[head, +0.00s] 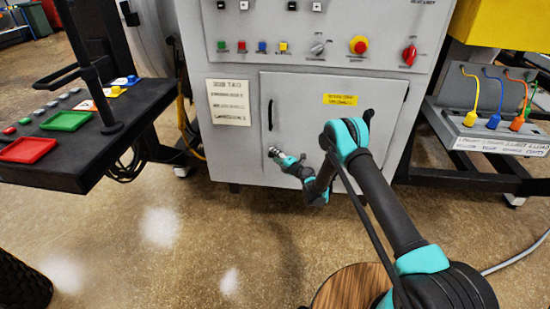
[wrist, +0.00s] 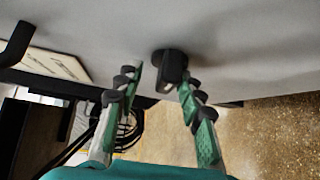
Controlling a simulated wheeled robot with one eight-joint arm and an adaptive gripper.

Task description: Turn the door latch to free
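The door latch (wrist: 170,66) is a small dark knob on the grey cabinet door, seen in the wrist view just ahead of my fingertips. My gripper (wrist: 161,84) is open, with its two green and black fingers spread apart. The latch is near the gap between the fingertips, closer to the right finger. I cannot tell whether a finger touches it. In the head view my gripper (head: 276,155) is at the lower left of the cabinet door (head: 350,125) and mostly covers the latch. The black door handle (head: 270,115) is above it.
A paper job tag (head: 229,102) is left of the door. A dark table (head: 60,155) with red and green trays stands at the left. A wooden round top (head: 345,288) is in front. The floor between is clear.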

